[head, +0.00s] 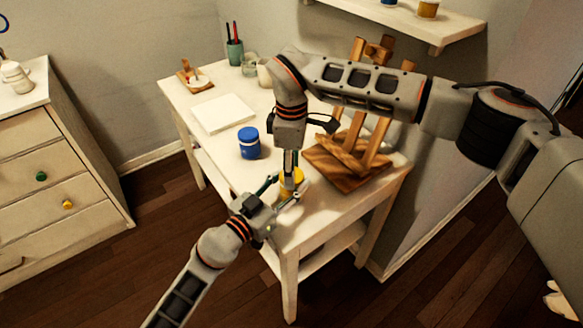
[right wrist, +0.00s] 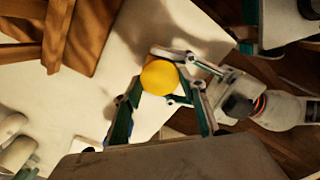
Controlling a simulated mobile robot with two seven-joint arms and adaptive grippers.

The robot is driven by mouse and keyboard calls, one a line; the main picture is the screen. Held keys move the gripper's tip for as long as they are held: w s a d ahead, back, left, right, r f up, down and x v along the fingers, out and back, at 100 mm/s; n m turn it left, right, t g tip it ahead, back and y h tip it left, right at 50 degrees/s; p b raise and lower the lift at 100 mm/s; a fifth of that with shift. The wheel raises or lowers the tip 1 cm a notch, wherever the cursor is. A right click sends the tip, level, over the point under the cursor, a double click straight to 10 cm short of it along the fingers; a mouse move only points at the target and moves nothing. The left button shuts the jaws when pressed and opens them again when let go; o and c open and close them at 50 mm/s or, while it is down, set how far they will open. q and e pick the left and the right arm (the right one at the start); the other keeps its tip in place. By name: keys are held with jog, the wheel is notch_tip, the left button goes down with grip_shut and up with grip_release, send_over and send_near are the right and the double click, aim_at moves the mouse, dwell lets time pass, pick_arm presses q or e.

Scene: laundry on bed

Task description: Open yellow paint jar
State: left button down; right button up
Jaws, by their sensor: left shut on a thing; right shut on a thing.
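The yellow paint jar (head: 292,186) stands near the front right corner of the white table, partly hidden by both grippers. Its round yellow lid (right wrist: 160,77) shows from above in the right wrist view. My left gripper (head: 284,190) comes in low from the side and is shut on the jar, with its fingers on either side. My right gripper (head: 290,167) points down from above and is shut on the lid. Its fingers reach the lid from both sides in the right wrist view. The lid looks seated on the jar; I cannot tell whether it has turned.
A blue jar (head: 249,142) stands behind and left of the grippers on the table (head: 180,91). A wooden easel (head: 352,157) is close on the right. A white sheet (head: 223,114), a brush cup (head: 235,52) and other vessels lie farther back. A dresser (head: 55,165) stands left.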

jog(key=n, duration=0.6)
jog(key=shift+n, duration=0.3)
jog(key=n, duration=0.5)
jog(key=shift+n, duration=0.4)
jog(key=n, duration=1.1)
jog(key=o, duration=1.2)
jog(key=shift+o, duration=0.2)
